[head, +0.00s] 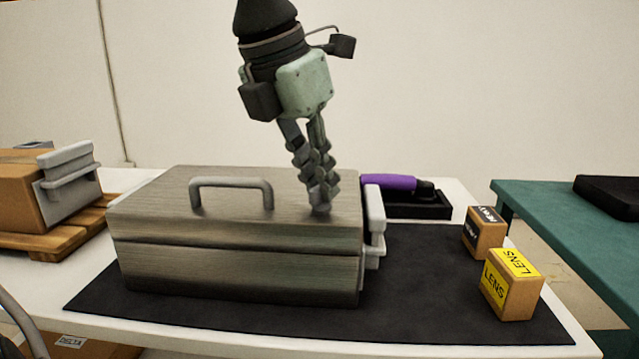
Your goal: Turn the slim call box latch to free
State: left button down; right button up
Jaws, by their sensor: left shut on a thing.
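A brushed-metal box (235,268) with a grey carry handle (232,183) on its lid stands on the black mat (430,300). A pale grey fitting (374,225) sits on the box's right end. My left gripper (321,206) comes down from above, and its fingertips are together at the right part of the lid. It is shut on a small part there, mostly hidden by the fingers. I cannot clearly make out the latch or which way it is turned. My right gripper is not in view.
A purple-handled tool (390,181) lies in a black holder (425,204) behind the box. Two small labelled boxes, one yellow "LENS" (512,290) and one dark-labelled (480,236), stand at right. A brown box (20,190) on a wooden pallet (50,245) is at left.

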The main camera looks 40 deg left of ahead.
pick_arm(q)
jog(key=shift+r+m+h, duration=0.1)
jog(key=shift+m+h, duration=0.3)
jog(key=shift+m, duration=0.5)
jog(key=shift+m+p, duration=0.35)
jog(key=shift+m, duration=0.15)
jog(key=m+g+h+p, duration=0.1)
jog(key=m+p, duration=0.1)
jog(key=m, duration=0.1)
jog(key=m+g+h+p, duration=0.1)
jog(key=m+p, duration=0.1)
jog(key=m, duration=0.1)
jog(key=shift+w+a+m, duration=0.15)
jog(key=shift+a+m, duration=0.05)
jog(key=shift+m, duration=0.2)
jog(key=shift+m+h, duration=0.3)
jog(key=shift+m, duration=0.1)
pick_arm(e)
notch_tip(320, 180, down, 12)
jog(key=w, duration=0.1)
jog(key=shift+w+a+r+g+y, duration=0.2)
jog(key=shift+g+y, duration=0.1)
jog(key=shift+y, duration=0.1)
pick_arm(q)
jog(key=c, duration=1.6)
grip_release()
jog(key=shift+o, duration=0.2)
